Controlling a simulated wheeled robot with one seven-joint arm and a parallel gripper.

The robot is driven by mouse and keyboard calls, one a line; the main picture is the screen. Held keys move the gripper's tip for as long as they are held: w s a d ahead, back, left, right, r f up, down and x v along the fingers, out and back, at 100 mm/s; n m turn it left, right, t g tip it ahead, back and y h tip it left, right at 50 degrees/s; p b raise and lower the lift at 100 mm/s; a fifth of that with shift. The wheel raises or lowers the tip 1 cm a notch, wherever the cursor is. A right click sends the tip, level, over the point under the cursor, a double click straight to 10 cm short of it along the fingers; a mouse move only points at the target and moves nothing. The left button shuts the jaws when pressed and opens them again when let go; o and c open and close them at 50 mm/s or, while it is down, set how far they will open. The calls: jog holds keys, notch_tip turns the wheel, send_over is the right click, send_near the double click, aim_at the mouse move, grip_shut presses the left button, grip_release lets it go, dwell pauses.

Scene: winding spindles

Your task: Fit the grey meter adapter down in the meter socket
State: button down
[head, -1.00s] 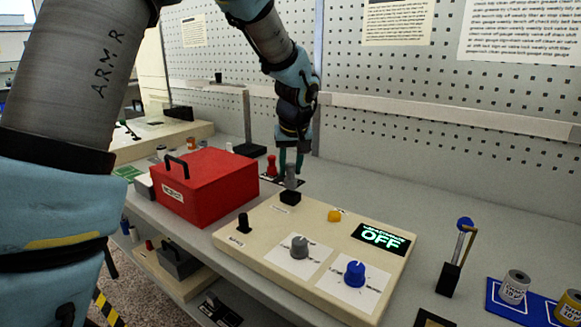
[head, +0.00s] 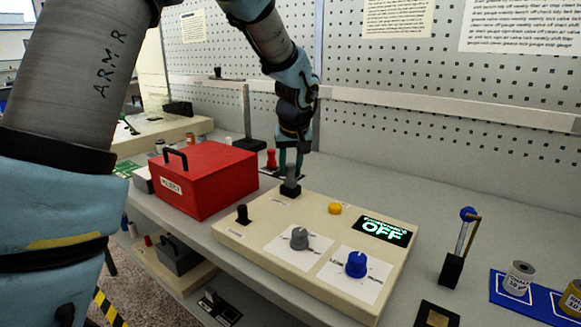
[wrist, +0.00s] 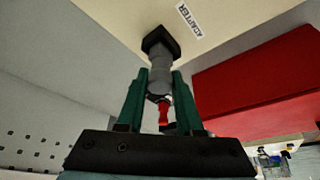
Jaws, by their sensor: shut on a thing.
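The grey meter adapter (head: 291,175) is a small grey cylinder, upright between the green fingers of my gripper (head: 291,155). My gripper is shut on it. The meter socket (head: 290,191) is a black square block at the back left of the beige panel. In the head view the adapter's lower end meets the top of the socket. In the wrist view the adapter (wrist: 160,77) runs from between the fingertips (wrist: 158,80) to the black socket (wrist: 160,41), lined up with it. The socket's opening is hidden, so I cannot tell how deep the adapter sits.
A red box (head: 205,180) with a black handle stands close left of the panel. The beige panel (head: 300,212) carries a black knob, a grey knob, a blue knob, a yellow button and a display reading OFF. A red post (head: 271,160) stands behind. Pegboard rises at the back.

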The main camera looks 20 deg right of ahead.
jog(key=shift+f+b, duration=0.45)
jog(key=shift+f, duration=0.1)
jog(key=shift+c, duration=2.4)
grip_release()
jog(key=shift+r, duration=0.15)
jog(key=b+v, duration=0.1)
jog(key=v, duration=0.9)
jog(key=shift+s+r+b, duration=0.2)
jog(key=shift+b, duration=0.1)
jog(key=shift+a, duration=0.1)
